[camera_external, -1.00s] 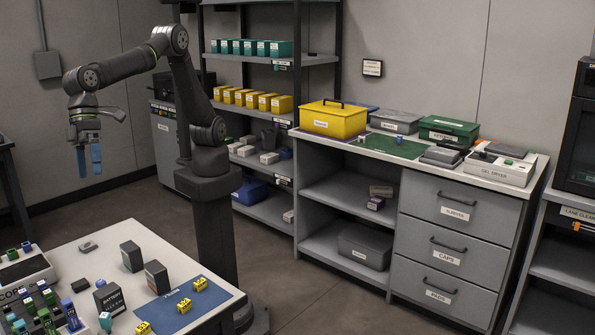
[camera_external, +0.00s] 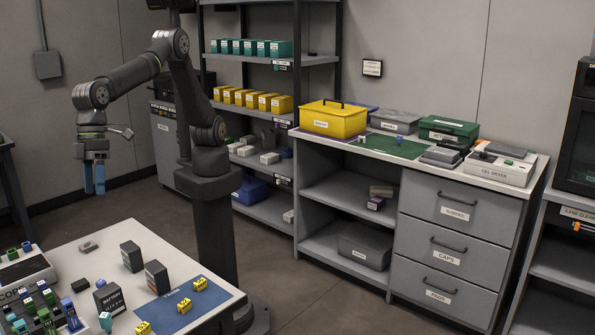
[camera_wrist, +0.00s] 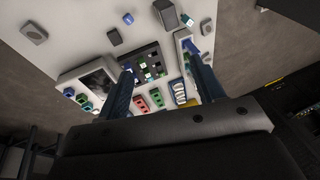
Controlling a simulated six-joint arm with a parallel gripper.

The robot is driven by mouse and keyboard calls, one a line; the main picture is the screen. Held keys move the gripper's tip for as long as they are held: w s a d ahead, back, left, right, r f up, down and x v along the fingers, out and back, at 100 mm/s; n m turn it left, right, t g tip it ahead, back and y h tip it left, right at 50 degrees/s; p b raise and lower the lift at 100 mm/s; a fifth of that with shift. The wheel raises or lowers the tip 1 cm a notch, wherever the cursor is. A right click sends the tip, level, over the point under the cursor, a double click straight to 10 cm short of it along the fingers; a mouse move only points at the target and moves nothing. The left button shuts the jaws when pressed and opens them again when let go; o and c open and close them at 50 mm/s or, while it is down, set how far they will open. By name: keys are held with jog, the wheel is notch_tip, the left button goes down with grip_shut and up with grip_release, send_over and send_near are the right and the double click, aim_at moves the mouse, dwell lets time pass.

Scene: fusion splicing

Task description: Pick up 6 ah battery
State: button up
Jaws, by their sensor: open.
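Three dark upright boxes stand on the white table in the external view: a rear one (camera_external: 131,256), a middle one (camera_external: 156,279) with a reddish edge, and a front-left one (camera_external: 109,298) with white lettering that looks like "BATTERY". I cannot read which is the 6 Ah battery. My gripper (camera_external: 94,190) is open and empty, with blue fingers pointing down, high above and behind the table's far edge. In the wrist view its fingers (camera_wrist: 160,66) are spread apart, with the table below. A dark box (camera_wrist: 166,15) shows near the top there.
A small grey block (camera_external: 88,246) lies near the far edge. Shelves and a drawer counter (camera_external: 440,210) stand behind.

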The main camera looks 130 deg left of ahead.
aim_at(108, 288)
jog(key=w+f+n+g+h, duration=0.1)
jog(key=w+f+g+h, duration=0.1)
jog(key=w+f, duration=0.75)
jog(key=x, duration=0.7)
jog(key=s+x, duration=0.1)
jog(key=x, duration=0.3)
jog(key=shift+s+a+f, duration=0.1)
jog(key=shift+s+x, duration=0.15)
jog(key=shift+x, duration=1.35)
jog(key=shift+s+x, duration=0.15)
jog(key=shift+x, duration=1.3)
jog(key=shift+a, duration=0.15)
jog(key=c, duration=1.3)
